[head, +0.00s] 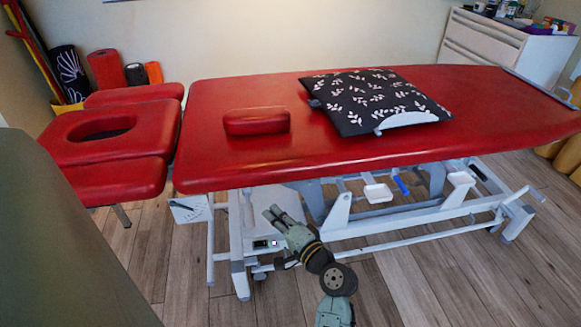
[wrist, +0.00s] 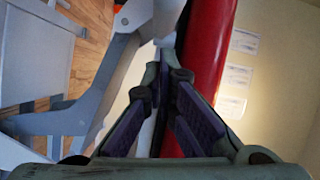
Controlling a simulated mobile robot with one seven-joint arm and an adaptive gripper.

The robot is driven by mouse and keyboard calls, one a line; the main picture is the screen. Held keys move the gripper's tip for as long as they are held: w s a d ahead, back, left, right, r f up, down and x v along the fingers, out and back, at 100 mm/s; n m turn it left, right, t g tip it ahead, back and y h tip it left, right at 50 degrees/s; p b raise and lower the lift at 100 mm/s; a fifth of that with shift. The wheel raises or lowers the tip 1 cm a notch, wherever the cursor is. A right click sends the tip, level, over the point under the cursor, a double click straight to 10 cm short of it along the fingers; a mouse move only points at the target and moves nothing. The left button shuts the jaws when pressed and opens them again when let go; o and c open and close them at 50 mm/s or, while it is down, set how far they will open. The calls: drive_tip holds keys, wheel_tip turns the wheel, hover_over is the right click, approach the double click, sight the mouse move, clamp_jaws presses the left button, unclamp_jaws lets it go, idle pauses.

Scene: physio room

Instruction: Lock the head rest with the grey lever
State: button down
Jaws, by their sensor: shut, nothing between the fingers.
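The red head rest (head: 150,128) with its oval face hole is at the left end of the red treatment table (head: 330,150). It looks roughly level with the table top. A pale plate with markings (head: 190,209) hangs below the joint between them. A slim pale grey bar (head: 248,213) stands under the table edge; I cannot tell whether it is the lever. My gripper (head: 270,213) is below the table's front edge, right of this bar. In the wrist view my gripper (wrist: 165,58) is shut and empty, its tips close to grey metal framework (wrist: 75,118) and the red padding (wrist: 208,60).
A red bolster (head: 257,121) and a dark leaf-patterned cushion (head: 378,100) lie on the table. The white table frame (head: 430,215) with bars and pedals fills the space below. Rolled mats (head: 106,68) stand behind the head rest. Wooden floor (head: 420,280) is clear in front.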

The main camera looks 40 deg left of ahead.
drive_tip(key=shift+s+a, duration=0.25)
drive_tip(key=shift+s, duration=1)
drive_tip(key=shift+s+a, duration=0.1)
drive_tip(key=shift+s, duration=0.1)
